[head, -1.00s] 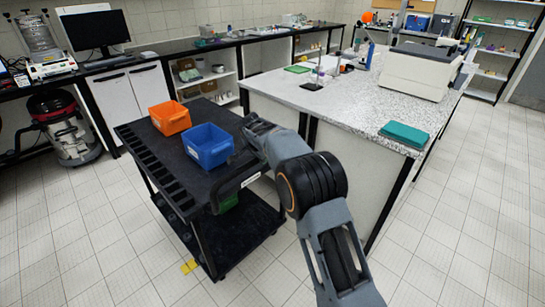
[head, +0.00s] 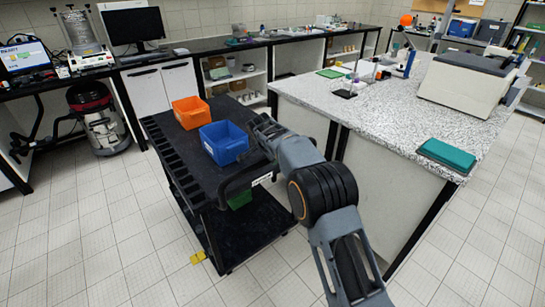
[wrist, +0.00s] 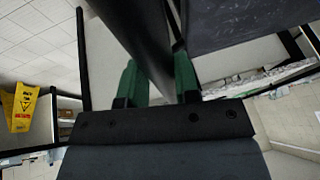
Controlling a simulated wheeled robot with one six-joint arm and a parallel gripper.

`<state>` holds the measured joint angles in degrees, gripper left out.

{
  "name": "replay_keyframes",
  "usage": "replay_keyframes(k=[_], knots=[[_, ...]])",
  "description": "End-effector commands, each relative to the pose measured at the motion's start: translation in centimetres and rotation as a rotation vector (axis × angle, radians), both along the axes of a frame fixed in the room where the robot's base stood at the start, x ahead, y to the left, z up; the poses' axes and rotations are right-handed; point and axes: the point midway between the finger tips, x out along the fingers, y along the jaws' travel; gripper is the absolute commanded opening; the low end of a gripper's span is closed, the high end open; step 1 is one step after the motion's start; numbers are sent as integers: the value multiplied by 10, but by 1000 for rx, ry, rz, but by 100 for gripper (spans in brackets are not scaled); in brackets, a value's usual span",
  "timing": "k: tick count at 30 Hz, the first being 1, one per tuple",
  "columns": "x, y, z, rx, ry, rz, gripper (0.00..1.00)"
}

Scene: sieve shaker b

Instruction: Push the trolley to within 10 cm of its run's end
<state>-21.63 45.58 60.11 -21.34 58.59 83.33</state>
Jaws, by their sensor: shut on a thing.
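The trolley (head: 170,139) is black with two shelves and stands left of the speckled worktop island. An orange bin (head: 190,112) and a blue bin (head: 223,142) sit on its top shelf.
The island (head: 385,115) stands close along the trolley's right side. A red and black vacuum cleaner (head: 98,118) stands by the back counter at left. A yellow floor marker (head: 198,257) lies by the trolley's near wheels. A yellow wet-floor sign (wrist: 20,107) shows in the wrist view. The left floor is clear.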

Motion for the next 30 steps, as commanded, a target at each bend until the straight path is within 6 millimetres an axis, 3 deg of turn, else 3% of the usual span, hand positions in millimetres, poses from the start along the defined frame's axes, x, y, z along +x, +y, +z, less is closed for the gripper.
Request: replay_keyframes(k=[1, 2, 9, 20, 30], knots=[[1, -1, 0, -1, -3, 0, 0], [1, -1, 0, -1, -3, 0, 31], [0, -1, 0, 0, -1, 0, 54], [-3, 2, 8, 2, -2, 1, 55], [-27, 14, 67, 1, -4, 3, 55]])
